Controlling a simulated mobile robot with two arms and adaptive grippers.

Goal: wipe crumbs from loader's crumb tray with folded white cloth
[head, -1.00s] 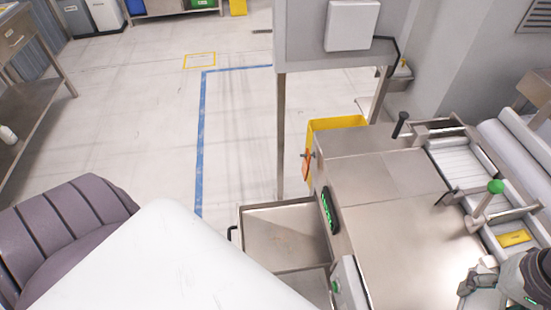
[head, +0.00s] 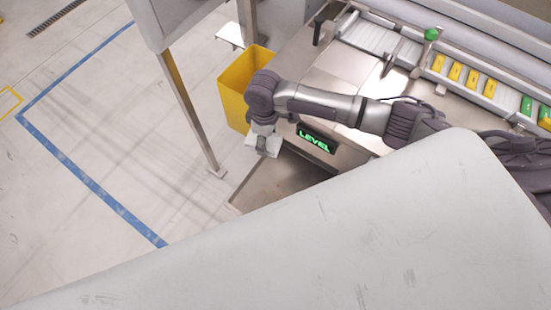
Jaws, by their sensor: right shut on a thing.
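The loader's crumb tray (head: 282,183) is a shallow metal tray pulled out from the machine's side. Its near part is hidden behind a large pale surface that looks like my own body. My right gripper (head: 263,142) points down at the tray's far end, between the yellow bin and the LEVEL display. It is shut on a small white thing, apparently the folded white cloth (head: 271,148). I cannot tell whether the cloth touches the tray. No crumbs can be made out now. My left gripper is not in view.
A yellow bin (head: 237,88) stands just behind the gripper. A metal post (head: 192,110) stands left of the tray. The green LEVEL display (head: 316,139) is on the loader's side. The loader's lane (head: 455,70) holds several yellow and green packs. The floor at left is clear.

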